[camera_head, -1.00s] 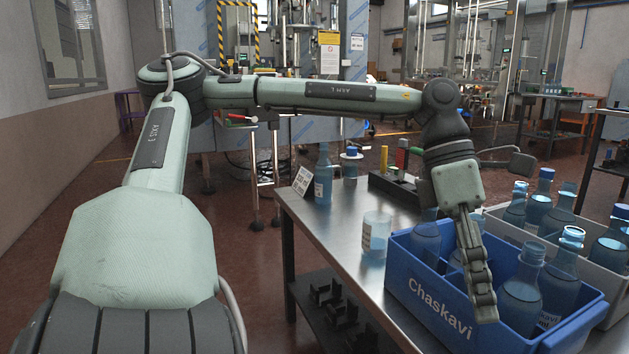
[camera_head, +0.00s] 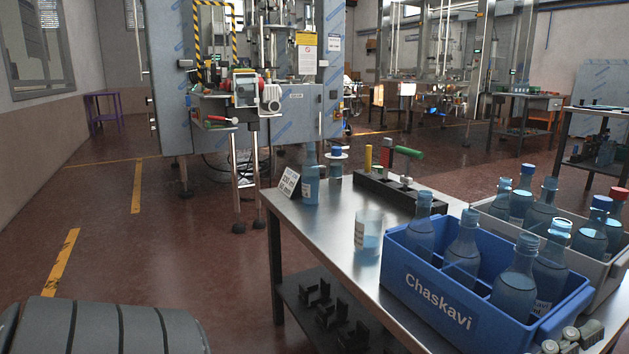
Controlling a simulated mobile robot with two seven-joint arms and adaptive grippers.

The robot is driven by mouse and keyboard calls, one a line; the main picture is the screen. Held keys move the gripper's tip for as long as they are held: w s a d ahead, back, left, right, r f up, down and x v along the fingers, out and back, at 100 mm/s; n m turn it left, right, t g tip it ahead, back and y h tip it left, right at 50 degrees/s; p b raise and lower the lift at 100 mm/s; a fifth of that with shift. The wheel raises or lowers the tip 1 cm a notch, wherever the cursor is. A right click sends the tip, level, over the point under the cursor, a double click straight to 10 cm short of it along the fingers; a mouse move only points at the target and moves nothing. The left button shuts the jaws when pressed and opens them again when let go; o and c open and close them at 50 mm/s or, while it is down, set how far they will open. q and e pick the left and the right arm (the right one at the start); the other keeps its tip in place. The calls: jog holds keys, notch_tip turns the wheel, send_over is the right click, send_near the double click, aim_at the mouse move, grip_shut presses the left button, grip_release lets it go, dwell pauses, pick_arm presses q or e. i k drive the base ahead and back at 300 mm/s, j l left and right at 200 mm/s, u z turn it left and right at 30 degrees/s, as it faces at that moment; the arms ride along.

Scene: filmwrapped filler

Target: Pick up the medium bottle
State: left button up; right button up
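Several blue bottles of differing size are in view, and I cannot tell for certain which is the medium one. Several open-necked bottles, such as the front one (camera_head: 515,285), stand in the blue Chaskavi crate (camera_head: 437,303). Only a dark ribbed part of mine shows at the lower left, and a grey-green piece, possibly mine, at the lower right.
A clear beaker with blue liquid (camera_head: 368,233) stands left of the blue crate. A grey crate (camera_head: 602,268) with capped bottles is behind the blue crate, to the right. A dark fixture with a green handle (camera_head: 409,152) is at the table's back. The table's left front is clear.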

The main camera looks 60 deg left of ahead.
aim_at(311, 169)
jog(key=i+l+u, duration=0.15)
jog(key=u, duration=0.15)
jog(key=i+l+u, duration=0.3)
jog(key=k+j+u, duration=0.1)
jog(key=u, duration=1.35)
